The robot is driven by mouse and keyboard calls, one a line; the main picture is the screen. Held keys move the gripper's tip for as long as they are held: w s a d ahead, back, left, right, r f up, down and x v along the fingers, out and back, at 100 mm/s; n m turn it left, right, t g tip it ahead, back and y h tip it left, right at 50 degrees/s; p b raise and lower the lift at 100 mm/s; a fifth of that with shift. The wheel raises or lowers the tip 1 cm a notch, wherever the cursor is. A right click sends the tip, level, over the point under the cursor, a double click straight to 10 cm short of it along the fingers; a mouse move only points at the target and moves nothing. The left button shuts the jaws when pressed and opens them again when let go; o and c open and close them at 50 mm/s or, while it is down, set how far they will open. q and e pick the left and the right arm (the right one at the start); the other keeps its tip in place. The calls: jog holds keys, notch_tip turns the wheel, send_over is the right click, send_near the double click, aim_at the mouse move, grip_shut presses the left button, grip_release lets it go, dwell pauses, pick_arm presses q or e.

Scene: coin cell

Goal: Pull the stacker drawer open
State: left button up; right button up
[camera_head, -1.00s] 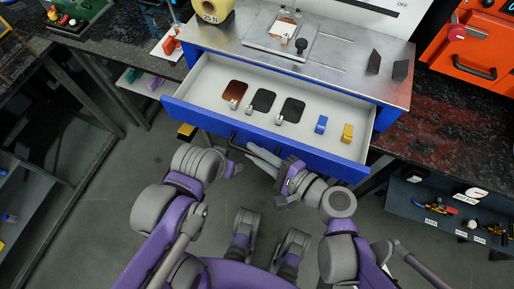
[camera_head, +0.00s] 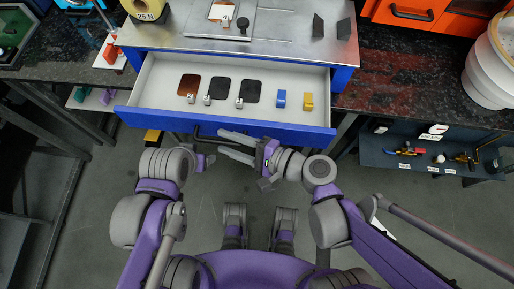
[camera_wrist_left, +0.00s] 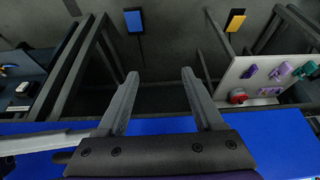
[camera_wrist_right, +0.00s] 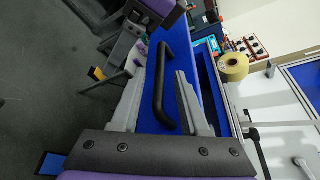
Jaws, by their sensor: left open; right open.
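The stacker drawer (camera_head: 223,130) stands pulled out from the metal-topped blue cabinet (camera_head: 345,75), its grey interior showing. Its black bar handle (camera_wrist_right: 162,90) runs between the fingers of my right gripper (camera_wrist_right: 157,95) in the right wrist view. The right gripper (camera_head: 222,145) is open at the drawer front in the head view; contact with the handle cannot be told. My left gripper (camera_head: 208,160) is just left of it, in front of the drawer. In the left wrist view the left gripper (camera_wrist_left: 157,75) is open and empty beside the blue drawer front (camera_wrist_left: 275,140).
The drawer holds a brown pad (camera_head: 189,84), two black pads, small metal clips, a blue block (camera_head: 281,98) and a yellow block (camera_head: 308,101). Dark counters flank the cabinet. A shelf (camera_head: 400,165) with tools is at right.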

jog(key=p+v, duration=0.1)
jog(key=v, duration=0.8)
jog(key=shift+d+p, duration=0.2)
jog(key=shift+p, duration=0.2)
jog(key=shift+s, duration=0.1)
